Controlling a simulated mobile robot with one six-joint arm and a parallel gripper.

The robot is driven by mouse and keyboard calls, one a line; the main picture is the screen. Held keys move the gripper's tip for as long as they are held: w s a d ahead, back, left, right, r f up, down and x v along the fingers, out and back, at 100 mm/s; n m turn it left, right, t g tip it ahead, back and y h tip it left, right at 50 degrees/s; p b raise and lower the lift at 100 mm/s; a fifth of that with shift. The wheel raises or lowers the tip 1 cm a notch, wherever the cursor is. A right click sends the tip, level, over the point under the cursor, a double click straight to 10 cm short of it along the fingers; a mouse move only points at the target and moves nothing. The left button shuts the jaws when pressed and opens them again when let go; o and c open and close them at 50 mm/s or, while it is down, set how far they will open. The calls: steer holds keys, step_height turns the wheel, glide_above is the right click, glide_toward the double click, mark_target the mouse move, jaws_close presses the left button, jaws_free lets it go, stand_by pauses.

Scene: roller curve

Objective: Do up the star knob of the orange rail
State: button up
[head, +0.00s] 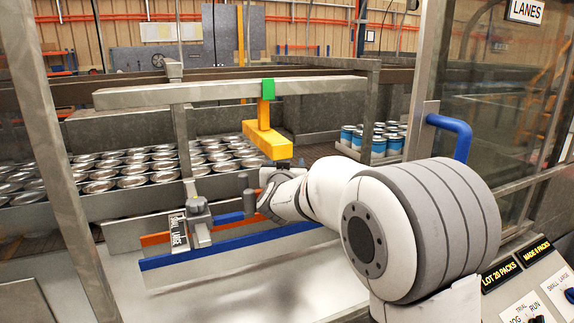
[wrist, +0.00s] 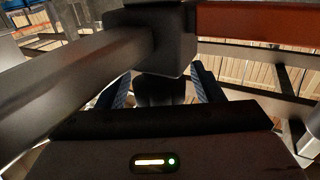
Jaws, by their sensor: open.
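The orange rail (head: 155,239) shows in the head view, running low behind the blue rail and passing out of sight behind my wrist. In the wrist view an orange-red bar (wrist: 250,25), likely this rail, crosses the upper right. A dark, rounded, lobed shape (wrist: 160,90), apparently the star knob, lies between the fingers of my gripper (wrist: 162,92), below a dark block (wrist: 155,42). My gripper is open, with a finger on each side of it; I cannot tell whether they touch it. In the head view my wrist hides the knob and fingertips.
A blue rail (head: 230,243) runs in front of the orange one. A grey clamp with a size label (head: 198,222) and a grey post (head: 249,197) stand near my wrist. A yellow arm (head: 268,141) hangs from the grey crossbar (head: 330,85) above. Several cans fill the conveyor behind.

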steer(key=shift+s, duration=0.1)
steer(key=s+b, duration=0.1)
steer(key=s, duration=0.6)
steer(key=shift+s+a, duration=0.3)
steer(key=shift+a, duration=0.05)
steer(key=shift+f, duration=0.1)
